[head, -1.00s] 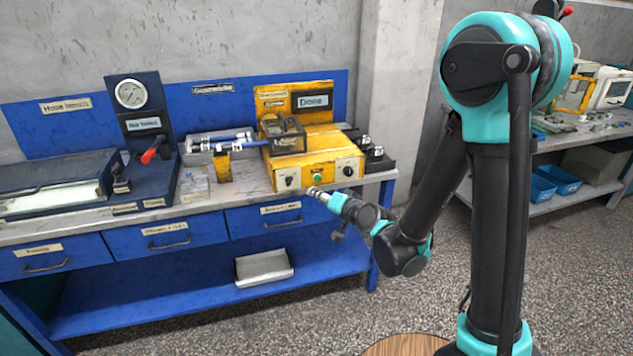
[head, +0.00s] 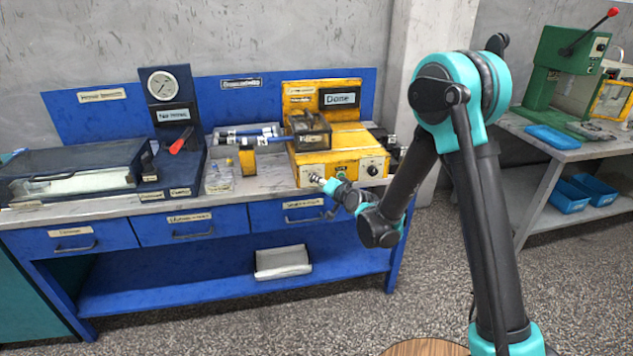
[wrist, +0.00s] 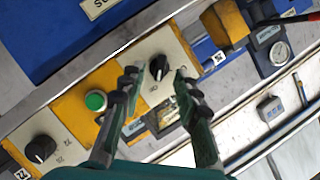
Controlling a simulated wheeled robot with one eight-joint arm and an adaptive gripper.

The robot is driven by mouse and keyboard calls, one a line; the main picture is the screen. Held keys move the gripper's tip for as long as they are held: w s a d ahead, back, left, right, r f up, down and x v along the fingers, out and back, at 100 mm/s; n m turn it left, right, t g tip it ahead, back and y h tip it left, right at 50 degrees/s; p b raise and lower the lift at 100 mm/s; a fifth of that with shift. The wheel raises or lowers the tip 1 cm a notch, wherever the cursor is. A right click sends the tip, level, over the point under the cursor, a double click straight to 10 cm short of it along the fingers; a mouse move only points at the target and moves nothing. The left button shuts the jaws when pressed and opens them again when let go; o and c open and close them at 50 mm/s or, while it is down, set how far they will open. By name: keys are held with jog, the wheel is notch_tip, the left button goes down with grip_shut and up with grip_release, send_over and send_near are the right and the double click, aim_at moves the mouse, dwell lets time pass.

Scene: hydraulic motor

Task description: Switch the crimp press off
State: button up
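The crimp press (head: 340,160) is a yellow machine on the blue bench, with a "Done" display (head: 340,98) behind it. The right knob (head: 372,170) is clear of my arm. The green button (wrist: 95,101) and other knob (wrist: 40,148) lie left.
A yellow block (head: 247,158) and a clear container (head: 219,176) stand left of the press. A gauge stand with a red lever (head: 180,140) is farther left. Drawers (head: 303,212) lie under the bench edge. A green press (head: 560,75) stands on the right table.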

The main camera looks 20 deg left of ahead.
jog(key=shift+x, duration=1.25)
jog(key=shift+c, duration=0.5)
grip_shut()
